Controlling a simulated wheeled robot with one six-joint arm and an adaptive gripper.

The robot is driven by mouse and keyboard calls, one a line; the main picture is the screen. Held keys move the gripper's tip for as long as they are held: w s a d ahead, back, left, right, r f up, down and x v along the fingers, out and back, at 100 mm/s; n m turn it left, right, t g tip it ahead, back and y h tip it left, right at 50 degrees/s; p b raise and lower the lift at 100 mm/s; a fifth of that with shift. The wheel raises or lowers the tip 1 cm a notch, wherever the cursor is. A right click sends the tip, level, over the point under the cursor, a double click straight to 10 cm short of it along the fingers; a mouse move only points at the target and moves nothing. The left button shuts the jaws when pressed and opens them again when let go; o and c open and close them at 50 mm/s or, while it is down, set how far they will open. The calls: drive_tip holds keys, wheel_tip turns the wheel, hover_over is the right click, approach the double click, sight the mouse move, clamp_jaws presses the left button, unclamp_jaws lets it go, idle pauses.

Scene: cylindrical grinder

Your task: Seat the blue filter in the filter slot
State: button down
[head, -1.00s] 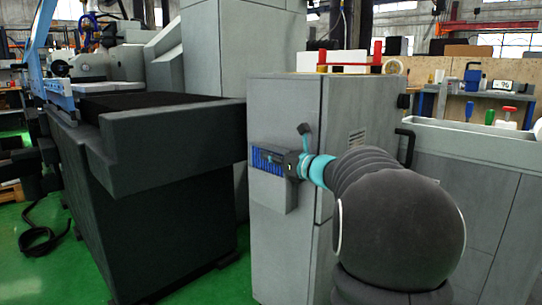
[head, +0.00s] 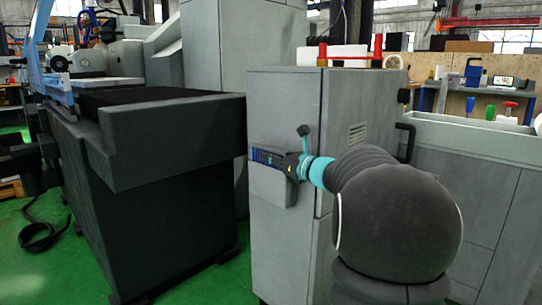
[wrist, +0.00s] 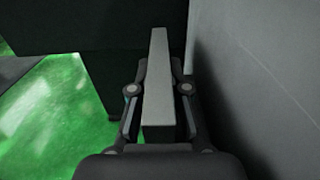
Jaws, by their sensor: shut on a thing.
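The blue filter (head: 267,157) shows in the head view as a low blue strip in a dark frame, at the top of a grey box-shaped holder (head: 270,185) on the cabinet front. This holder appears to be the filter slot; most of the filter's face below the strip is hidden. My gripper (head: 296,165) is at the filter's right end. In the wrist view my gripper (wrist: 158,90) is shut on a long grey bar, which appears to be the filter's upper edge. The slot opening is not visible there, so I cannot tell how deep the filter sits.
The grey cabinet (head: 285,110) rises behind the holder, and its wall (wrist: 260,90) stands close on the right in the wrist view. The dark machine bed (head: 175,140) is close on the left. Green floor (head: 205,285) shows in the gap between them.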

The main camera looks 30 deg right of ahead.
drive_tip(key=shift+f, duration=0.45)
drive_tip(key=c, duration=1.1)
unclamp_jaws()
drive_tip(key=shift+o, duration=0.2)
drive_tip(key=v, duration=1.2)
drive_tip(key=shift+r, duration=0.1)
